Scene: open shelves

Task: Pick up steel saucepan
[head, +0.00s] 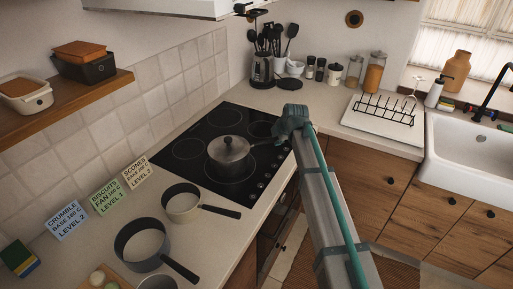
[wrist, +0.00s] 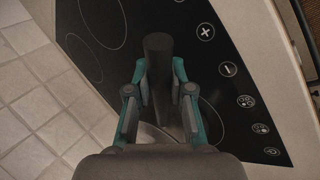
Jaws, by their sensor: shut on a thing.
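The steel saucepan (head: 229,152), with a knobbed lid on it, is at the black hob in the head view. Its dark handle points right, toward my gripper (head: 284,134). In the wrist view the dark handle (wrist: 158,48) stands between the two teal-and-grey fingers of my gripper (wrist: 160,75), which is shut on it. Most of the pan body is hidden in the wrist view. I cannot tell whether the pan base touches the hob.
A cream saucepan (head: 182,205) and a dark grey saucepan (head: 141,245) stand on the counter at the front left. Recipe cards (head: 104,196) lean along the tiled wall. A utensil pot (head: 262,70) and jars stand behind the hob (head: 190,148). A drying rack (head: 384,110) is by the sink.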

